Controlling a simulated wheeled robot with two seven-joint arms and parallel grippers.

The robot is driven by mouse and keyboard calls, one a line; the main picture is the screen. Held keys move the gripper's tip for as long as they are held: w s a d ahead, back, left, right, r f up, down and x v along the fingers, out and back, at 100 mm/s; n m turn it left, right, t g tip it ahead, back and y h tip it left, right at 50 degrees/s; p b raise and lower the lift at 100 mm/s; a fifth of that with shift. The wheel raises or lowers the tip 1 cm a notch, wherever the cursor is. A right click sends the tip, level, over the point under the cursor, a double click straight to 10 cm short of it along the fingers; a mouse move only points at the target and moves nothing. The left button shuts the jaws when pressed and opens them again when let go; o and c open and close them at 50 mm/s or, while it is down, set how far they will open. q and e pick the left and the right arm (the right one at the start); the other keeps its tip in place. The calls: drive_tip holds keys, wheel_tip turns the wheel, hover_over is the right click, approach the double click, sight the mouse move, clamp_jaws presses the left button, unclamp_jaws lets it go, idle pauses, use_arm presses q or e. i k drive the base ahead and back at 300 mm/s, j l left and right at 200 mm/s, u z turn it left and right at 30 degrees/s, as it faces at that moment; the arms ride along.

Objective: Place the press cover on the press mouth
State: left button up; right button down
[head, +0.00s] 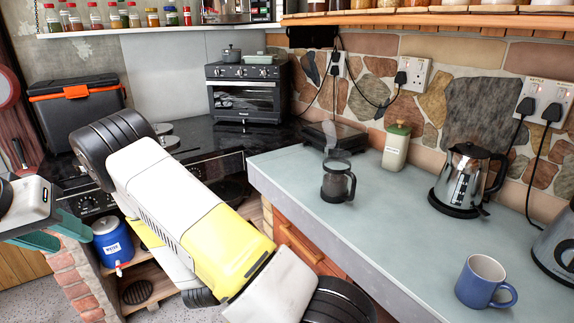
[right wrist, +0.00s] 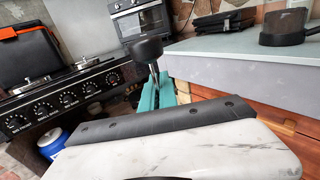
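The press (head: 337,184) stands upright on the grey-blue counter, a dark glass jug with a handle; part of it also shows in the right wrist view (right wrist: 284,27). In the right wrist view the press cover (right wrist: 147,50), a black rounded piece on a thin metal rod, is at the teal fingertips of my right gripper (right wrist: 152,92). The fingers look shut on it. The cover is away from the press, in front of the stove and counter edge. In the head view my right gripper and the cover are hidden behind my arm. My left gripper (head: 62,232) is at the far left, its teal fingers apart and empty.
A brick plinth (head: 82,285) stands at lower left, near a blue water jug (head: 112,240). The counter (head: 290,168) also holds a kettle (head: 466,180), a lidded jar (head: 396,146) and a blue mug (head: 484,281). Its front edge lies between cover and press.

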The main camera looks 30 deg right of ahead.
sight(338, 159)
drive_tip(key=j+z, duration=0.25)
drive_tip(key=z, duration=0.15)
drive_tip(key=j+z, duration=0.25)
drive_tip(key=z, duration=0.15)
